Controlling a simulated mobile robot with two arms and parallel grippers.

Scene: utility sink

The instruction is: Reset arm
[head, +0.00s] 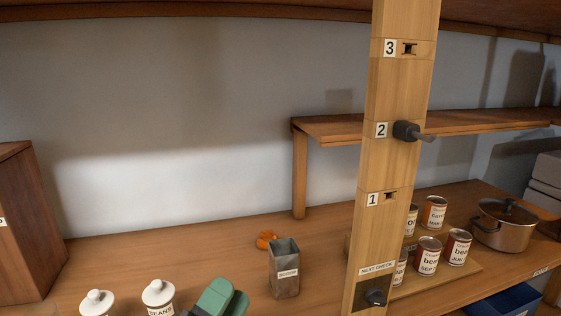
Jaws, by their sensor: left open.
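My left gripper (222,297) shows at the bottom edge, left of centre, as two green finger pads over dark parts. It is open, with nothing seen between the fingers; its lower part is cut off by the frame. It is near a white lidded jar (159,296) on its left and a grey metal bin (285,270) on its right. I cannot tell whether it touches anything. My right gripper is not in view.
Several cans (429,252) and a pot (504,224) stand behind right. A brown cabinet (25,225) stands left.

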